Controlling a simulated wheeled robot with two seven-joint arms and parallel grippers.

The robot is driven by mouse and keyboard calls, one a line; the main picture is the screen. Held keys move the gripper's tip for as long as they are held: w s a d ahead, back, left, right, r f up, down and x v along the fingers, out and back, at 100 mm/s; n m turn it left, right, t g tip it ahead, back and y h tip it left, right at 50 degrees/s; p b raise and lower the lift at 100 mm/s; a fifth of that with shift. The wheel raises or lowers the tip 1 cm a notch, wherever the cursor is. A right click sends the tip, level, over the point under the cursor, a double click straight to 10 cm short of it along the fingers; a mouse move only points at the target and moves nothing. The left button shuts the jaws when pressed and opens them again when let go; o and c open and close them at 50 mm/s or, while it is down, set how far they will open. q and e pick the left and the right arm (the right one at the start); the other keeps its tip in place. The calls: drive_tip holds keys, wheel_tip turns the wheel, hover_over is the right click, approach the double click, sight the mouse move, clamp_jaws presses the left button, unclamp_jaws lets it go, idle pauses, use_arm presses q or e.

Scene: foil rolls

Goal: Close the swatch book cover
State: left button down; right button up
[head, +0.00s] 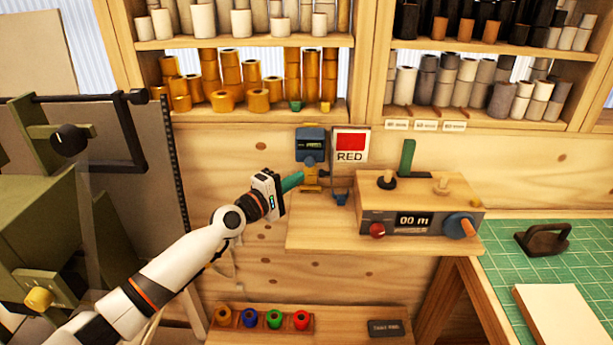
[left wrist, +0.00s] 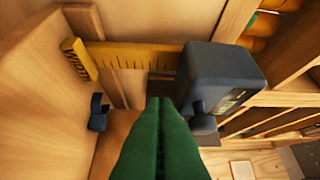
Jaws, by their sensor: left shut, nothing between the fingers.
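No swatch book can be made out for certain. A sign-like panel (head: 350,146) with a red patch and the word RED stands upright against the wooden wall. A pale flat block (head: 560,318) lies on the green mat at lower right; I cannot tell whether it is a book. My left gripper (head: 293,181) has green fingers, shut and empty, just left of a blue device on a yellow mount. In the left wrist view the shut fingers (left wrist: 160,108) point towards the yellow ruled bar (left wrist: 135,55), below and left of the dark device (left wrist: 222,78). My right gripper is out of view.
The blue device (head: 311,144) stands on a wooden ledge (head: 325,237) beside a box with a "00 m" display (head: 414,220). Shelves of rolls fill the back. A green cutting mat (head: 510,262) holds a dark handled tool (head: 543,239). Several coloured rolls (head: 250,318) sit below.

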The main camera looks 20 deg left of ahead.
use_arm(q)
drive_tip(key=d, duration=0.1)
drive_tip(key=d+p, duration=0.1)
drive_tip(key=d, duration=0.1)
drive_tip(key=shift+w+r, duration=0.2)
drive_tip(key=shift+w, duration=0.15)
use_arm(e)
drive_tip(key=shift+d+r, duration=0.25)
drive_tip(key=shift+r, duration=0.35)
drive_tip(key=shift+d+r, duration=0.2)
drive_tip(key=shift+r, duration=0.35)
use_arm(q)
drive_tip(key=shift+d+f, duration=0.1)
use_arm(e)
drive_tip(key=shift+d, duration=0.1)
